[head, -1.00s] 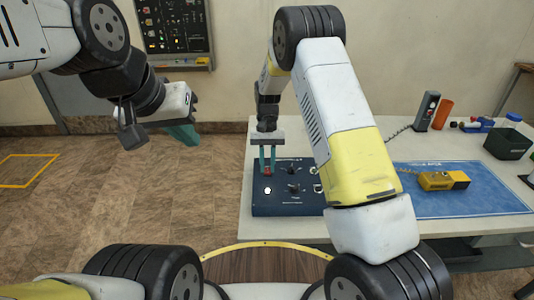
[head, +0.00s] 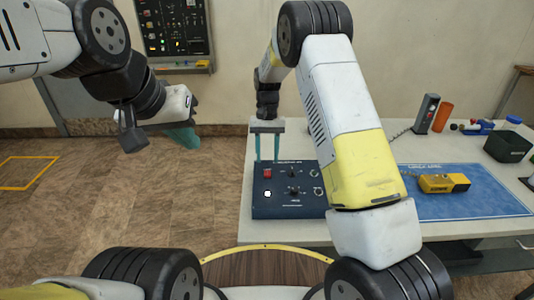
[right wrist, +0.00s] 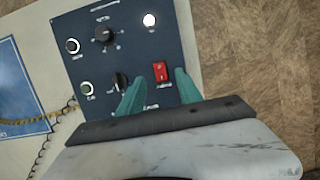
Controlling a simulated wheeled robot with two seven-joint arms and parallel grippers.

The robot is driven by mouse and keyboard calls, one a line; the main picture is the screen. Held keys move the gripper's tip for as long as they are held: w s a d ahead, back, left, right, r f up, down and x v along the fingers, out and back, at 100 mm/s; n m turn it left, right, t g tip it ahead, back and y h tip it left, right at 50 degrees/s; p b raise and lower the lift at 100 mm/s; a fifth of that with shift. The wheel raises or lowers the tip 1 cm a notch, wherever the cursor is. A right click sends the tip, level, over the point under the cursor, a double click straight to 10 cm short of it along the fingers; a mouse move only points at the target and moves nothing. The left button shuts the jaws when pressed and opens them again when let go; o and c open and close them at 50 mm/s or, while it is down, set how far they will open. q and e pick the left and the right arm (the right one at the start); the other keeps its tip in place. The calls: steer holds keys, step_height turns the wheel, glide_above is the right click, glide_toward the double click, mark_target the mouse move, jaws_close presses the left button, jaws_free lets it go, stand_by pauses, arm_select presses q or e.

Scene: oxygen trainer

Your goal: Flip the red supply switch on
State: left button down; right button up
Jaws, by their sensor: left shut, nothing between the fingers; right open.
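The red supply switch (head: 267,173) sits at the upper left of the dark blue trainer panel (head: 290,204), on the near left of the table. It also shows in the right wrist view (right wrist: 160,72), just ahead of my fingertips and between their lines. A round white light (head: 267,194) glows below it in the head view. My right gripper (head: 267,158) is open and empty, pointing down just above and behind the switch, apart from it. My left gripper (head: 185,137) is shut and empty, in the air left of the table.
Dark knobs (right wrist: 105,35) stand on the panel beside the switch. A blue mat (head: 460,205) with a yellow device (head: 444,183) lies to the right. An orange cylinder (head: 443,115), a handset and a dark bin (head: 507,146) stand at the back right.

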steer(key=shift+v, duration=1.5)
step_height(320, 180, up, 9)
steer(key=t+y, duration=0.1)
steer(key=t, duration=0.1)
glide_above(268, 171)
steer(key=s+d, duration=0.2)
steer(key=d, duration=0.2)
steer(key=s+d+r+t+y, duration=0.1)
steer(key=s+d+r, duration=0.1)
steer(key=s+r, duration=0.3)
steer(key=s+d+r+t, duration=0.1)
steer(key=s+d+r, duration=0.2)
steer(key=s+r, duration=0.15)
steer(key=s+d+r+t, duration=0.1)
steer(key=s+d+t, duration=0.1)
steer(key=s, duration=0.6)
steer(key=s+d+r+t, duration=0.1)
steer(key=s+d+t, duration=0.1)
steer(key=s, duration=0.6)
steer(key=shift+s+r+n+t, duration=0.2)
steer(key=shift+r+n+t, duration=0.15)
steer(key=shift+t, duration=0.25)
